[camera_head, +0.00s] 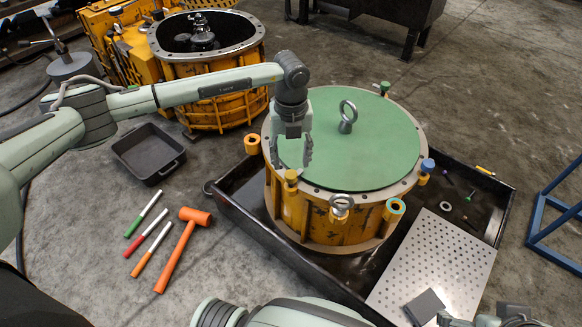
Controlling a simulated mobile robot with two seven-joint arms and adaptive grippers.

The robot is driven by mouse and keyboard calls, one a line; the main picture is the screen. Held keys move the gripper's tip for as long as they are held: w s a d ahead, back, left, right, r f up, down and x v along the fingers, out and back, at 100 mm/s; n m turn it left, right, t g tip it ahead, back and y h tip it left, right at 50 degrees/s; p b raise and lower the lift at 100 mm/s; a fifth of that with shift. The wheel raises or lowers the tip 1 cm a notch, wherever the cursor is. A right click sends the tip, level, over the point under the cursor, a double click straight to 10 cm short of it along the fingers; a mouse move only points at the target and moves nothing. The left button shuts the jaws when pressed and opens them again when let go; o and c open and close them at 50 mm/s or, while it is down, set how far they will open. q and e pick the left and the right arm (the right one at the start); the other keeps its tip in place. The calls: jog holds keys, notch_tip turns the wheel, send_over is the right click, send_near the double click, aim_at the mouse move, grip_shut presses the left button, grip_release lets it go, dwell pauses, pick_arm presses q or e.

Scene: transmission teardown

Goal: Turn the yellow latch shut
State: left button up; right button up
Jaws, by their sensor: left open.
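The round orange housing (335,228) stands upright with a green lid (385,155). Several small fittings sit around its rim. A yellow fitting (291,181) is on the near-left rim and looks like the latch, though I cannot tell its turned position. My left gripper (291,164) points down over the lid's left edge. Its fingers are open and empty, just above and behind the yellow fitting, with no clear contact. Part of my right arm shows along the bottom edge; its gripper (480,320) is cut off there.
A ring bolt (348,118) rises from the lid. Another eye (341,205) is on the near side. The housing stands in a black tray (248,222) with a perforated plate (437,262). An orange mallet (182,248), markers and an empty bin (148,153) lie left.

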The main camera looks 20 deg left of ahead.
aim_at(291, 174)
pick_arm(q)
notch_tip(291, 174, up, 7)
dwell(0.3)
jog(key=shift+r, duration=0.1)
